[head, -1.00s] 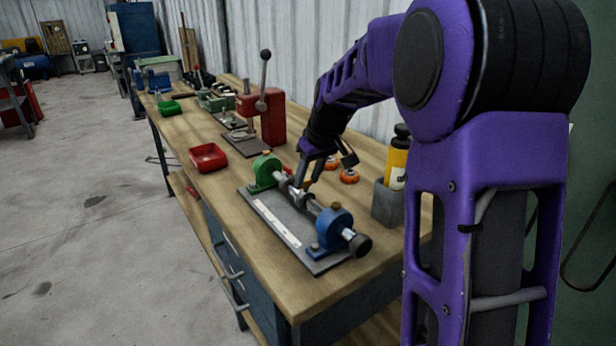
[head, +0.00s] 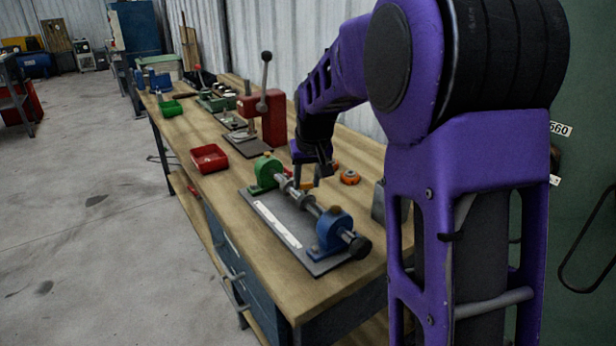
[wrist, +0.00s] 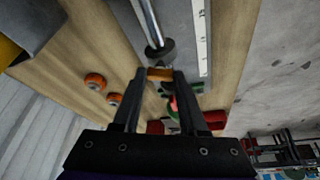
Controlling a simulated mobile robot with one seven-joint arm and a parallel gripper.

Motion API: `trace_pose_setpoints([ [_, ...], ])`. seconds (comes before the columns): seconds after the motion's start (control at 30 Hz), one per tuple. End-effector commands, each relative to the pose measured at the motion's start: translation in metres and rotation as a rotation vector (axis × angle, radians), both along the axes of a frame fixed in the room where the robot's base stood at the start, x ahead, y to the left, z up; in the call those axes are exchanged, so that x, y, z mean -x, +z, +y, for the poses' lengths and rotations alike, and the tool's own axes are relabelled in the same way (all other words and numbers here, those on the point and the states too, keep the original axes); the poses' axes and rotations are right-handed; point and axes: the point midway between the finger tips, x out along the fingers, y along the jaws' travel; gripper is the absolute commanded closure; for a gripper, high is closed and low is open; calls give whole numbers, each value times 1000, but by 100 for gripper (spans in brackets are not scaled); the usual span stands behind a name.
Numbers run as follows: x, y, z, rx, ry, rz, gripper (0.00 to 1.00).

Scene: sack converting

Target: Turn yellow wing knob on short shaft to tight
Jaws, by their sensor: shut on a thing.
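The shaft (head: 308,203) lies between a green bearing block (head: 267,172) and a blue bearing block (head: 331,232) on a grey base plate. My gripper (head: 306,187) is at the middle of the shaft. In the wrist view, my gripper (wrist: 160,78) is shut on a small yellow-orange piece, which looks like the yellow wing knob (wrist: 160,73). It sits right beside a dark collar (wrist: 159,48) on the shaft. The fingers hide its sides, so its turn angle is unclear. Other yellow caps top the green and blue blocks.
A red tray (head: 209,159) is left of the plate, and a red lever press (head: 270,117) stands behind. Orange round knobs, one of them nearest (head: 349,177), lie to the right. A grey holder (head: 379,203) is partly behind my arm. The near bench edge is clear.

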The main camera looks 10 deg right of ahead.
Motion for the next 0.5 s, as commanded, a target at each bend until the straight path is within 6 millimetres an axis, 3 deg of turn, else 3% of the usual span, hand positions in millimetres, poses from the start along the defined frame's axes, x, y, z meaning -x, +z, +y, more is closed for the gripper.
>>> trace_pose_setpoints([
  [0.5,-2,1,6,3,-487,-1,100],
])
